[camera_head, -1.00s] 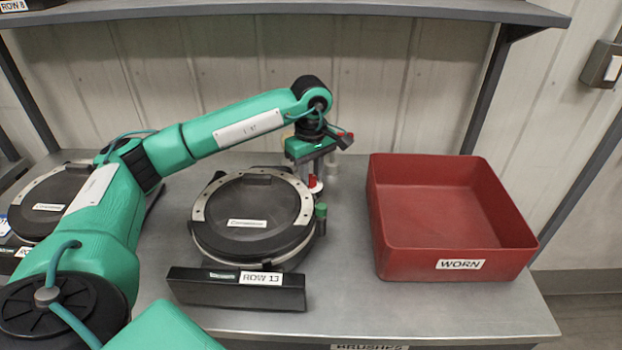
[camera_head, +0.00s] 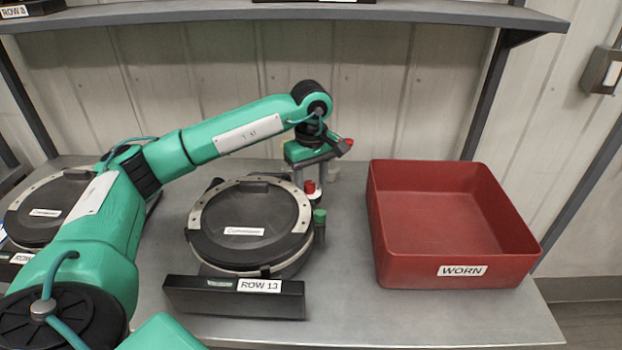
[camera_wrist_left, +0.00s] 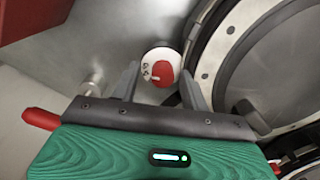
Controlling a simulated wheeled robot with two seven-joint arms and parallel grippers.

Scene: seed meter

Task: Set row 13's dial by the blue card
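Row 13's seed meter (camera_head: 250,222) is a round black-lidded unit with a pale metal ring, behind a black bar labelled ROW 13 (camera_head: 260,285). Its dial, a red knob (camera_head: 310,187) on a white disc, stands at its back right. In the left wrist view the red knob (camera_wrist_left: 162,73) shows between the fingertips, with dark marks on the white disc. My left gripper (camera_wrist_left: 160,76) is open, one finger on each side of the dial; contact is not visible. In the head view the left gripper (camera_head: 312,172) is just above the dial. No blue card is clearly visible. My right gripper is not in view.
A green-topped knob (camera_head: 319,216) stands at the meter's right side. A red bin labelled WORN (camera_head: 460,271) is to the right. Another meter (camera_head: 45,208) sits at the left, partly behind my arm. A shelf (camera_head: 420,12) runs above the bench. Bare bench lies between meter and bin.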

